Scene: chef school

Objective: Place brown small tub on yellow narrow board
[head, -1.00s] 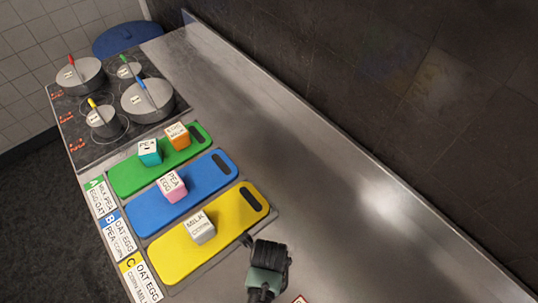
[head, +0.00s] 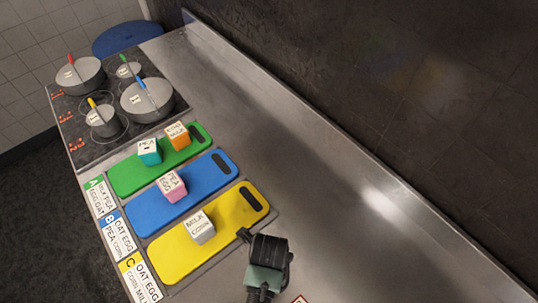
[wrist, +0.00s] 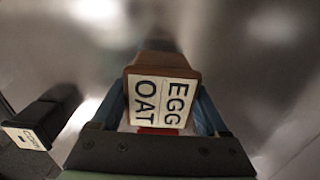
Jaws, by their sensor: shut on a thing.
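The brown small tub (wrist: 160,92), with a white label reading EGG and OAT, sits between my gripper's fingers (wrist: 158,108) in the wrist view. My gripper is shut on it. In the head view my gripper (head: 268,248) is over the steel counter, just right of the yellow narrow board's lower right side; the tub cannot be made out there. The yellow narrow board (head: 175,258) lies on the counter with a grey-white cube (head: 201,229), labelled MILK and CORN, on it.
A blue board (head: 150,213) holds a pink cube (head: 172,187). A green board (head: 128,178) holds a teal cube (head: 149,152) and an orange cube (head: 177,136). Pots stand on the hob (head: 75,130). The counter (head: 330,210) to the right is clear.

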